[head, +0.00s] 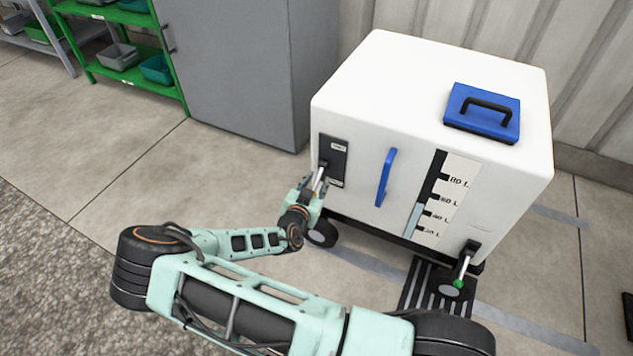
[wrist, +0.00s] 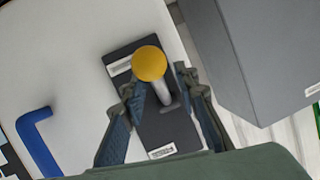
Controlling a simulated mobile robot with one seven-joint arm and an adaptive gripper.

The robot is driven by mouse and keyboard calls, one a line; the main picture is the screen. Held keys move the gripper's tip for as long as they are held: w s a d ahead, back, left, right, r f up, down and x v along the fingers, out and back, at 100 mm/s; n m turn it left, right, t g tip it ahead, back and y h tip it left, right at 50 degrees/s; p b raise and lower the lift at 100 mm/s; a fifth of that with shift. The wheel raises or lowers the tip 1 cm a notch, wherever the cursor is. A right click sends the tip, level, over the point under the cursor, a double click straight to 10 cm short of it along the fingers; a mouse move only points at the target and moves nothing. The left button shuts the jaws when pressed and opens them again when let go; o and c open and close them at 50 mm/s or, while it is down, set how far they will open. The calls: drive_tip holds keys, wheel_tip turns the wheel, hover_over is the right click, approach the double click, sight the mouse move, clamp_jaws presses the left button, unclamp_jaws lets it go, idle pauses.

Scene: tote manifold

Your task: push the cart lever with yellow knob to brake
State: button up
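The white cart (head: 410,100) stands ahead of me. A dark lever plate (head: 333,150) with a small label at each end is on its front left; the labels are too small to read. The silver lever (head: 319,179) sticks out from the plate, tilted downward, and its tip is hidden by my gripper (head: 311,190) in the head view. In the wrist view the yellow knob (wrist: 150,63) tops the lever. My gripper (wrist: 154,82) is open, with one finger on each side of the lever. I cannot tell whether either finger touches it.
A blue handle (head: 386,177) is right of the lever plate. A second lever with a green knob (head: 458,283) is at the cart's lower right. A grey cabinet (head: 235,70) stands close on the left, beside a green shelf (head: 170,60). Floor left of the cart is clear.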

drive_tip(key=shift+s, duration=0.1)
drive_tip(key=v, duration=1.2)
